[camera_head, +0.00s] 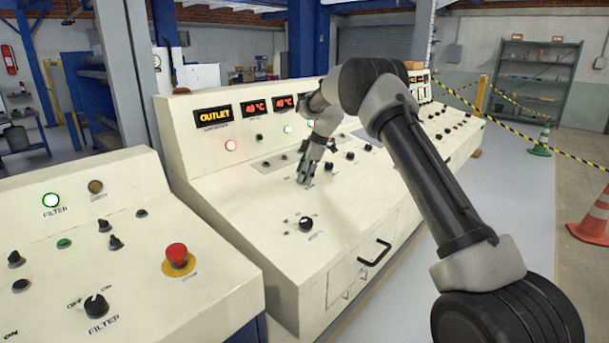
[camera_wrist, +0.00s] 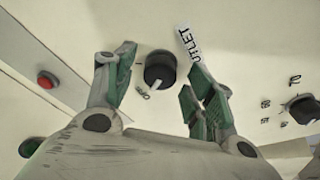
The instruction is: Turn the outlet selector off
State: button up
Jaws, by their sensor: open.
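The outlet selector (camera_wrist: 160,68) is a round black knob with a white pointer mark, beside the OUTLET label (camera_wrist: 190,42) in the wrist view. Its mark points down-left, toward the printed OFF (camera_wrist: 143,94). My gripper (camera_wrist: 163,82) is open, with green-padded fingers on either side of the knob. Gaps show between the fingers and the knob; whether it touches cannot be told for certain. In the head view my gripper (camera_head: 304,176) points down over the cream console's sloped top, and the selector is not discernible there.
A black knob (camera_head: 306,224) sits nearer on the console; a black knob with a numbered scale (camera_wrist: 303,108) shows at the wrist view's right. A red button (camera_wrist: 47,79) is at its left. A red emergency button (camera_head: 177,254) and FILTER knob (camera_head: 96,304) are on the left console.

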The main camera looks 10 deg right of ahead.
jog(key=v, duration=1.1)
jog(key=shift+d+r, duration=0.15)
jog(key=shift+r, duration=0.2)
jog(key=shift+s, duration=0.1)
jog(key=s+d+f+m+g+h, duration=0.1)
jog(key=s+d+f+m+g, duration=0.15)
jog(key=s+f+m, duration=0.4)
jog(key=s+d+r+m+t, duration=0.1)
jog(key=s+d+r+m, duration=0.1)
jog(key=s, duration=1.3)
jog(key=s+d+r+m+t+h, duration=0.1)
jog(key=s+d+r+m, duration=0.2)
jog(key=s, duration=1.3)
jog(key=s+d+r+m+t+h, duration=0.1)
jog(key=s+r, duration=0.7)
jog(key=s, duration=0.8)
jog(key=d+m+t, duration=0.1)
jog(key=d+m, duration=0.1)
jog(key=m, duration=0.1)
jog(key=shift+d+m, duration=0.15)
jog(key=shift+m, duration=0.2)
jog(key=shift+r+t, duration=0.25)
jog(key=shift+r, duration=0.1)
jog(key=shift+c, duration=0.3)
